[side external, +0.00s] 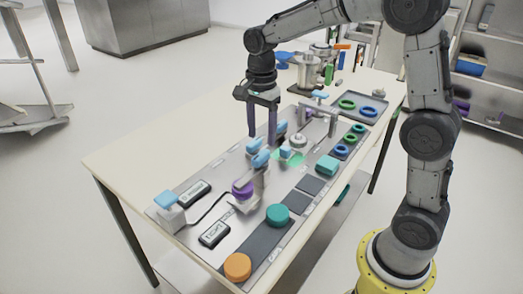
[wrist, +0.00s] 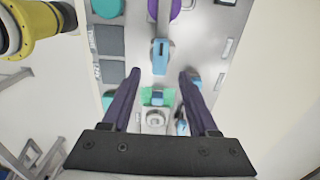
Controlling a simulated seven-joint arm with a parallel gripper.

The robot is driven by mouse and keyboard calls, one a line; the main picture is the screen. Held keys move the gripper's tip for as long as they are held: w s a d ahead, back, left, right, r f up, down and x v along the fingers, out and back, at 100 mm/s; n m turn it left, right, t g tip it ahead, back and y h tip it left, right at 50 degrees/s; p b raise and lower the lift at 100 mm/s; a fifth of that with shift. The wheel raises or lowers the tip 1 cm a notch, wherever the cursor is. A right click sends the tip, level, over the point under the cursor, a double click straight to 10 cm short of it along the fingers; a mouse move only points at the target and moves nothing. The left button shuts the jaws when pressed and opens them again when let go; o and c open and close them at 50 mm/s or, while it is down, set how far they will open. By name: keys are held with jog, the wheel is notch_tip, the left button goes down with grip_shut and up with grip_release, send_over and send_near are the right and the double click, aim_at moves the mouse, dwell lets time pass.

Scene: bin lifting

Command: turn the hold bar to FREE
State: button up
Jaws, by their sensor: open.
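My gripper (side external: 262,138) is open and empty, with its two dark purple fingers pointing down above the middle of the grey panel. It also shows in the wrist view (wrist: 160,73). A blue-ended lever (wrist: 160,55) lies in line with the gap between the fingers in the wrist view; in the side view its blue end (side external: 261,159) is just below the fingertips. A small blue block (side external: 285,152) sits by a green patch (side external: 294,160); this block also shows between the fingers in the wrist view (wrist: 157,98). I cannot tell which part is the hold bar, and no FREE marking is readable.
A purple round part (side external: 242,188), a teal button (side external: 278,214) and an orange button (side external: 237,265) stand toward the panel's near end. Two small displays (side external: 214,234) lie there. A grey arch (side external: 318,110) and a tray of rings (side external: 360,106) stand at the far end.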

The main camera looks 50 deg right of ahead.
aim_at(262, 153)
notch_tip(262, 153, down, 6)
jog(key=shift+f, duration=0.1)
dwell(0.4)
grip_shut()
dwell(1.2)
